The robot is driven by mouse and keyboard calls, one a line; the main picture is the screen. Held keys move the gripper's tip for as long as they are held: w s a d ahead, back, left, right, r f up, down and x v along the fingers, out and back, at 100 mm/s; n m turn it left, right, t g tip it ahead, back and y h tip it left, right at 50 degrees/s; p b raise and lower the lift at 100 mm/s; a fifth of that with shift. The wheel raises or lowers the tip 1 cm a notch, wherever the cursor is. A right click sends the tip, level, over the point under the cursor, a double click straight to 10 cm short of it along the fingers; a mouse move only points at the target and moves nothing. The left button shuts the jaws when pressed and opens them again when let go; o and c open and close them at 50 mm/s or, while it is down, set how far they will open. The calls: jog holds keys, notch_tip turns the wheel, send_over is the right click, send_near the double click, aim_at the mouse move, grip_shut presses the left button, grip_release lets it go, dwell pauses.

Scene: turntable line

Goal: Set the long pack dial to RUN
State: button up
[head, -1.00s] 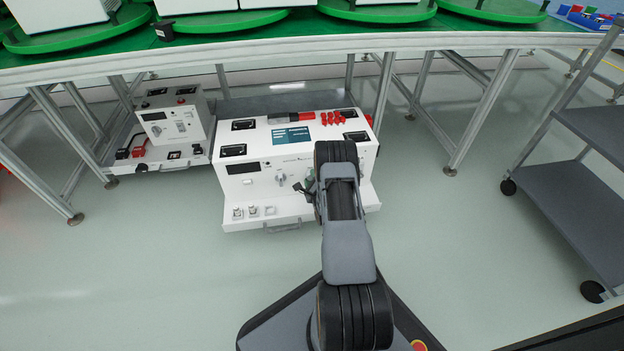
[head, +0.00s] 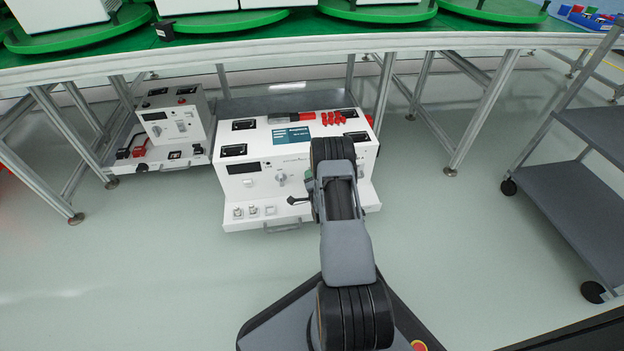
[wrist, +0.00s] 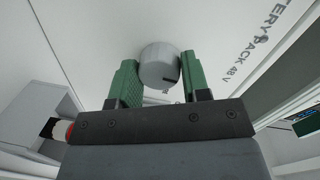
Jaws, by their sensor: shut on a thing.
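The long pack (head: 270,205) is a white box under the line in the head view. In the wrist view, my gripper (wrist: 158,82) has its two green fingers closed around a round grey dial (wrist: 158,62) on the white face. A small dark mark shows on the dial's lower edge. The lettering "PACK 48 V" (wrist: 255,47) is printed to its right. No RUN label is readable. In the head view, my arm hides the held dial, and part of the gripper (head: 309,181) shows at the pack's front. Another grey knob (head: 281,179) is uncovered left of my arm.
A smaller grey-white unit (head: 172,122) stands left of the long pack. Table legs (head: 483,110) flank the packs, with the table edge (head: 420,43) above. A grey shelf cart (head: 575,190) is at the right. The floor in front is clear.

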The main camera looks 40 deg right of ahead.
jog(key=shift+n, duration=0.5)
dwell(0.3)
jog(key=o, duration=0.9)
jog(key=p+v, duration=0.5)
jog(key=v, duration=0.8)
jog(key=shift+s+a, duration=0.2)
jog(key=shift+s, duration=0.15)
jog(key=shift+w+r, duration=0.1)
